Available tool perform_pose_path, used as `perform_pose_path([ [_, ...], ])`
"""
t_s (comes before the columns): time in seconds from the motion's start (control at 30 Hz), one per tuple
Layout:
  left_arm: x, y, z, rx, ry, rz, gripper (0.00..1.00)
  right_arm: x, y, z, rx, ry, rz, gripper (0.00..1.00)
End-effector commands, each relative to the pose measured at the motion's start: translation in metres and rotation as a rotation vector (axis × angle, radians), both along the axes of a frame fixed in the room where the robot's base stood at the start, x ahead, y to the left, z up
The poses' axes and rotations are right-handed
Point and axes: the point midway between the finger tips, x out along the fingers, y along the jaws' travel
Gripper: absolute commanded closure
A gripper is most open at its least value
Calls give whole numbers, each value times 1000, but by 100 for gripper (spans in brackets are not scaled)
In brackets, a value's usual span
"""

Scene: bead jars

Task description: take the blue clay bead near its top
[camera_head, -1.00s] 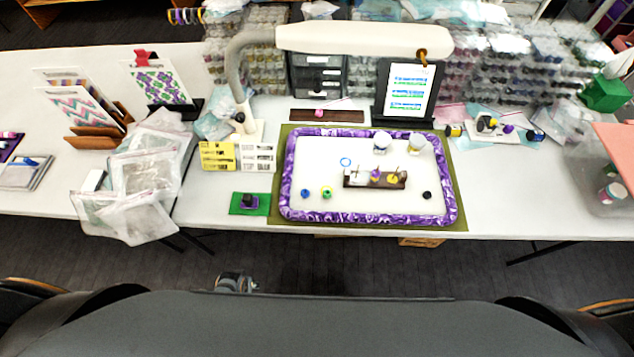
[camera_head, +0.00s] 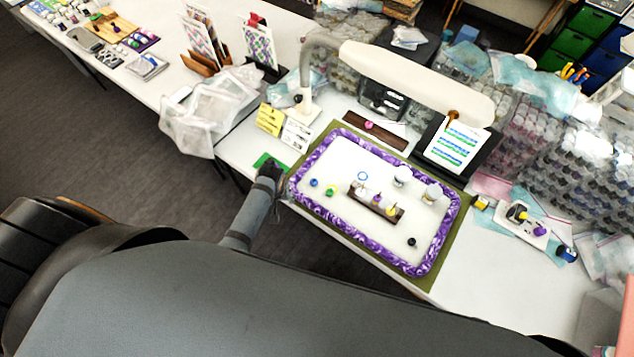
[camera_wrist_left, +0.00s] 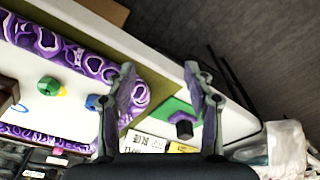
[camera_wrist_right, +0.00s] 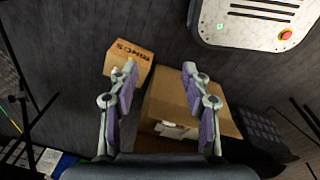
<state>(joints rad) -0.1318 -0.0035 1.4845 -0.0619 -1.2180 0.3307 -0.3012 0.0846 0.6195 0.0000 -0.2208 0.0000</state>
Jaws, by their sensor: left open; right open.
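The blue clay bead (camera_head: 314,183) sits at the left end of the white, purple-rimmed tray (camera_head: 334,136). In the left wrist view the bead (camera_wrist_left: 91,102) shows beside the left finger, which seems to hide part of it. My left gripper (camera_head: 270,173) is outside the tray, left of the bead and over the green mat. Its fingers (camera_wrist_left: 160,75) are apart with nothing between them. My right gripper (camera_wrist_right: 159,75) is open and empty in the right wrist view, over the dark floor; it does not show in the head view.
A yellow-green bead (camera_head: 332,190) lies close right of the blue one. A dark rack (camera_head: 376,203) with several upright pegs and a black bead (camera_head: 412,242) are further right. A purple block (camera_wrist_left: 183,127) stands on the green mat (camera_wrist_left: 172,108). Cardboard boxes (camera_wrist_right: 128,62) lie below my right gripper.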

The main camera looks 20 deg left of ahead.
Motion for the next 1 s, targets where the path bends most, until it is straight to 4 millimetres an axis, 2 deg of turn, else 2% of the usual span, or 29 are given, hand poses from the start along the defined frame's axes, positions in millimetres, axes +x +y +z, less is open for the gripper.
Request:
perform_pose_path([
  [0.03,6,-3,7,-6,3,17,47,0,1,5,2,0,-1,52],
  [0.27,34,-22,23,-35,30,120,47,0,7,15,8,-1,-2,52],
  [0.53,86,-62,66,-74,89,299,47,0,10,36,12,-1,-4,52],
  [0.7,106,-80,88,-81,120,377,47,1,5,43,7,-2,-2,52],
  [0.87,107,-82,84,-80,124,386,47,1,0,40,0,-2,0,52],
  [1.0,106,-82,67,-79,127,385,47,1,-1,31,-1,-2,1,52],
])
